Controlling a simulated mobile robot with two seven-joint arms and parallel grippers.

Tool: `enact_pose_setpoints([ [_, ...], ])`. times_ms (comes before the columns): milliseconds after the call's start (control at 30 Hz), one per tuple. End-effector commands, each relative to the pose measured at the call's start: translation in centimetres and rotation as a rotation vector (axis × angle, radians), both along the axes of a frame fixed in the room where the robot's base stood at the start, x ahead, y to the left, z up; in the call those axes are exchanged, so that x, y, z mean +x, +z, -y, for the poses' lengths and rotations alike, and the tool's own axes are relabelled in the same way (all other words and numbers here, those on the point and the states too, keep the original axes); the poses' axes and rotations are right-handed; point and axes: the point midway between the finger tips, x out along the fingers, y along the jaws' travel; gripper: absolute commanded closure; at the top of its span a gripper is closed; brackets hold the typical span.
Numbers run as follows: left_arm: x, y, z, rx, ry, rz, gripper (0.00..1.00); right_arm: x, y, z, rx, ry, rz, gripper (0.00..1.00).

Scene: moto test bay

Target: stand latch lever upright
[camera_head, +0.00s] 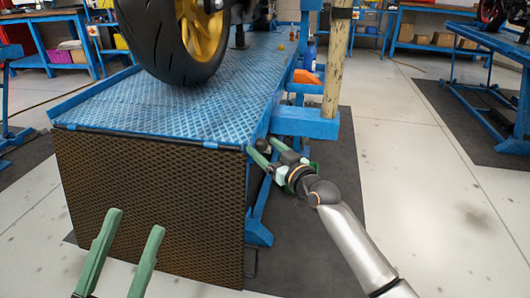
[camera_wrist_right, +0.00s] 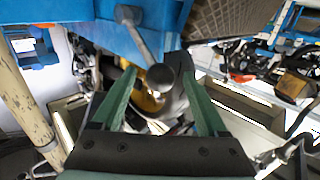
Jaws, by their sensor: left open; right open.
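The green fingers stand apart on both sides of the knob, with gaps. In the head view my right gripper (camera_head: 262,147) is at the lift table's right front corner, and the lever is mostly hidden there. My left gripper (camera_head: 135,222) is open and empty in front of the table's mesh front panel.
The blue lift table (camera_head: 130,115) carries a motorcycle, whose wheel (camera_head: 175,45) shows. A worn post (camera_head: 337,60) rises at its right side, near an orange object (camera_head: 304,77) and a blue bottle (camera_head: 309,55). Floor on the right is free.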

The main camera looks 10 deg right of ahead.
Motion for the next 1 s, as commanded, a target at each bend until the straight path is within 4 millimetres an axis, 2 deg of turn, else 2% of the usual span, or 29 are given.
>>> enact_pose_setpoints([
  [367,0.03,-0.16,0.03,-0.002,-0.004,-0.004,0.50,0.32,0.04,-0.20,0.000,0.000,0.000,0.25],
  [1000,-0.01,-0.17,0.08,0.003,-0.005,-0.001,0.50,0.30,0.00,-0.17,0.000,0.000,0.000,0.97],
])
